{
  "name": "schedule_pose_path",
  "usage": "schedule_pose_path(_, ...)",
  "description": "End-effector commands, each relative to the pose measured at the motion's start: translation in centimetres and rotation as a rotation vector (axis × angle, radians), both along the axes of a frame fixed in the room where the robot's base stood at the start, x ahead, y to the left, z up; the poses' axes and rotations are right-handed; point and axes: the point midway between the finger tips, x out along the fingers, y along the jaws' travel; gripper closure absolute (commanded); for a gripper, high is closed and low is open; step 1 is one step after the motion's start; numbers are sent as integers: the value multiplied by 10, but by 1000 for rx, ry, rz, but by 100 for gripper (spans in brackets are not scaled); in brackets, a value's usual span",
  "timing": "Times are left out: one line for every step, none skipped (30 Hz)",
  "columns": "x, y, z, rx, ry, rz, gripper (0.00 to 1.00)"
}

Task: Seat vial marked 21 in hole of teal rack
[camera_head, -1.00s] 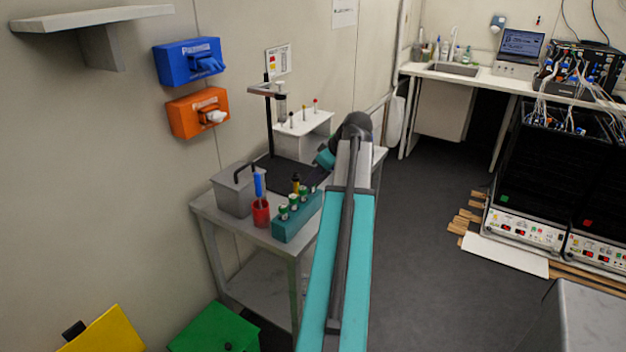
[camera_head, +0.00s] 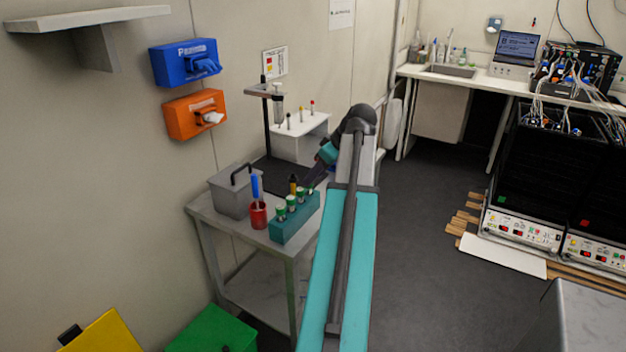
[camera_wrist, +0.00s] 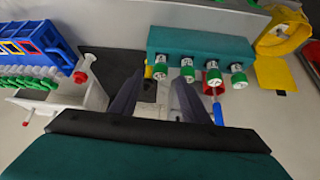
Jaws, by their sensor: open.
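The teal rack (camera_head: 288,229) stands at the front right of the grey bench. It holds several vials with green caps and white labels, upright in a row, such as this vial (camera_head: 279,213). The labels are too small to read, so I cannot tell which is 21. My gripper (camera_head: 305,185) is at the rack's far end. In the wrist view the rack (camera_wrist: 200,42) lies ahead, and my gripper (camera_wrist: 160,72) is open, with the leftmost vial (camera_wrist: 161,66) appearing between its fingertips. I cannot tell whether they touch. A yellow-topped item (camera_head: 293,183) shows behind the rack.
A red cup (camera_head: 259,216) with a blue-handled tool stands left of the rack, beside a grey lidded box (camera_head: 234,194). Behind are a clamp stand (camera_head: 267,125) and a white rack (camera_head: 300,143) with several small tubes. Yellow and green bins (camera_head: 212,333) sit on the floor.

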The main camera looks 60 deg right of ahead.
Motion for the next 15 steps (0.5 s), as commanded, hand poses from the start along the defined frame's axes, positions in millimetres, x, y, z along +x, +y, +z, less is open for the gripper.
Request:
schedule_pose_path(-4, -1, 6, -3, -2, -2, 58)
schedule_pose_path(-5, -1, 9, -3, -2, -2, 58)
schedule_pose_path(-8, 0, 13, -3, -1, -2, 58)
schedule_pose_path(-10, 0, 16, -2, -1, -1, 58)
schedule_pose_path(-12, 0, 19, -3, -1, -2, 58)
schedule_pose_path(-15, 0, 24, -4, -1, -1, 58)
schedule_pose_path(-17, 0, 27, -3, -1, -2, 58)
schedule_pose_path(-19, 0, 30, -3, -1, -2, 58)
schedule_pose_path(-22, 0, 34, -3, -1, -2, 58)
schedule_pose_path(-24, 0, 37, -3, -1, -2, 58)
schedule_pose_path(-26, 0, 41, -3, -1, -2, 58)
schedule_pose_path(-29, 1, 45, -3, -1, -2, 58)
schedule_pose_path(-31, 1, 48, -3, -1, -2, 58)
schedule_pose_path(-33, 1, 51, -3, -1, -2, 58)
schedule_pose_path(-36, 1, 56, -3, -1, -2, 58)
